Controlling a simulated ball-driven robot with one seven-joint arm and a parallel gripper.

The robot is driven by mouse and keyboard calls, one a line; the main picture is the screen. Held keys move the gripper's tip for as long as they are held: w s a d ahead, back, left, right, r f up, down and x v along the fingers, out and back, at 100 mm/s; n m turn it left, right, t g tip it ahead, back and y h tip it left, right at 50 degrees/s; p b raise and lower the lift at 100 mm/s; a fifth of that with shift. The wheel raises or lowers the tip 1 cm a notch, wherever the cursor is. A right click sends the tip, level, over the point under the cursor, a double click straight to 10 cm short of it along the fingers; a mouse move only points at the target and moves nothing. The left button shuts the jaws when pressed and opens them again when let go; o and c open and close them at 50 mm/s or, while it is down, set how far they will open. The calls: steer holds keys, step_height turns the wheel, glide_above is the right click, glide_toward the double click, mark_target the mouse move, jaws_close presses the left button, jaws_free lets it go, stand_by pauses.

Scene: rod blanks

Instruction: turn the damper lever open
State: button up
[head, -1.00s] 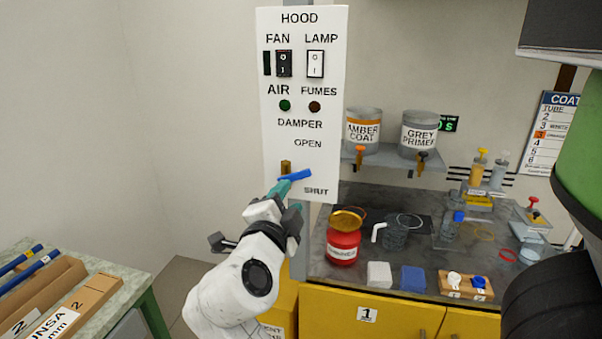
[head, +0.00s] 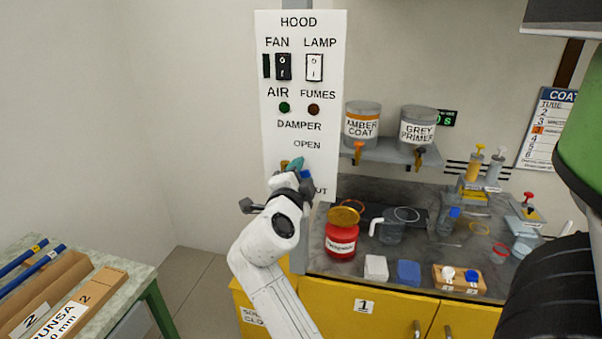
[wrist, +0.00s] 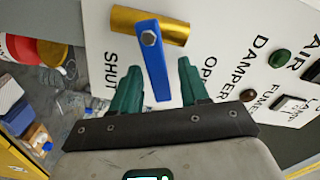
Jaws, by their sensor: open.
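The damper lever is a blue bar (wrist: 155,65) bolted to a brass stub (wrist: 145,27) on the white panel. In the wrist view it lies between the SHUT label (wrist: 110,72) on its left and the OPEN label (wrist: 210,77) on its right. My gripper (wrist: 155,66) is open, its teal fingers on either side of the bar, with a visible gap to each. In the head view my gripper (head: 298,168) is at the panel's lower part and hides most of the lever (head: 305,175) and part of the SHUT label.
The panel (head: 330,110) also carries FAN and LAMP switches and AIR and FUMES lights. A shelf with two paint cans and a bench with a red jar (head: 342,239) stand to the right. A table with blue rods (head: 35,266) is at lower left.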

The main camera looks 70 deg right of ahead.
steer(key=shift+c, duration=0.2)
jaws_close()
stand_by(0.4)
